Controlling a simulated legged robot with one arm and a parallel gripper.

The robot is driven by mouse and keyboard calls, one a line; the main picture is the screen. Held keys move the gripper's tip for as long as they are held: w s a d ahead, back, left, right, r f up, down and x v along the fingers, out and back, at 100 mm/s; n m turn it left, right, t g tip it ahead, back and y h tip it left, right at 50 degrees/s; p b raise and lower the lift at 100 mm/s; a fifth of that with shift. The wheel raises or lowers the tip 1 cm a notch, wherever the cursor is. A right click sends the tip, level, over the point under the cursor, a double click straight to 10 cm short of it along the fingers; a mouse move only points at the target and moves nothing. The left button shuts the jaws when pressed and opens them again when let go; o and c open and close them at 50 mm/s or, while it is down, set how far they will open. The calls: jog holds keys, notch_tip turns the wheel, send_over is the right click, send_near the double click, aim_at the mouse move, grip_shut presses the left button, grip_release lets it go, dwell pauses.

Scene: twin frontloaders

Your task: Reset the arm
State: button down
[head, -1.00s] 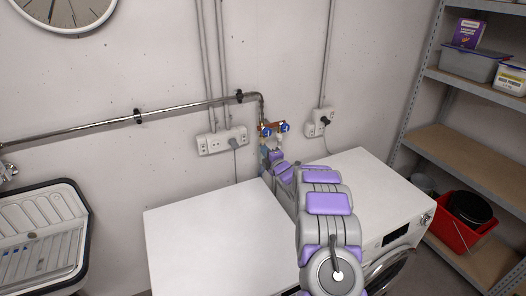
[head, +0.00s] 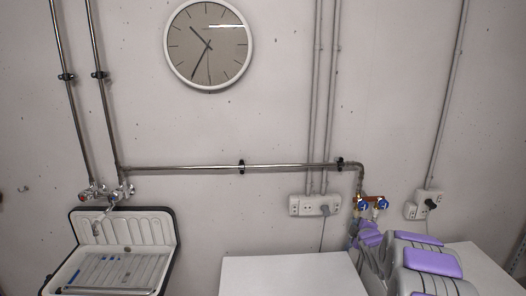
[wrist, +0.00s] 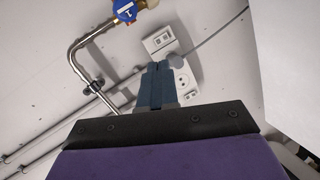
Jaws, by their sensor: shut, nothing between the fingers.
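My arm reaches forward between and over the two white frontloaders in the head view, the left one (head: 290,275) and the right one (head: 485,268). My gripper (wrist: 155,68) shows in the wrist view as two blue-grey fingers pressed together, with nothing between them. It points toward the wall, with the socket box (wrist: 166,45) beyond its tips. In the head view the gripper end is small and partly hidden by my arm, just below the blue-handled valves (head: 372,204).
A metal pipe (head: 200,167) runs along the wall to the valves; one valve handle (wrist: 124,10) also shows in the wrist view. Socket boxes (head: 314,206) and (head: 425,205) are on the wall. A sink (head: 165,237) stands left, below a clock (head: 243,45). The left frontloader's visible top is clear.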

jog(key=s+a+r+m+g, duration=0.1)
jog(key=s+a+m+g, duration=0.3)
jog(key=s, duration=1.6)
jog(key=s+a+r+m+g+y+b, duration=0.1)
jog(key=s+a+m+g, duration=0.4)
jog(key=s, duration=1.5)
jog(key=s+a+m+g, duration=0.4)
jog(key=s+a+g, duration=0.3)
jog(key=s, duration=1.4)
jog(key=a, duration=0.5)
jog(key=shift+r+m, duration=0.4)
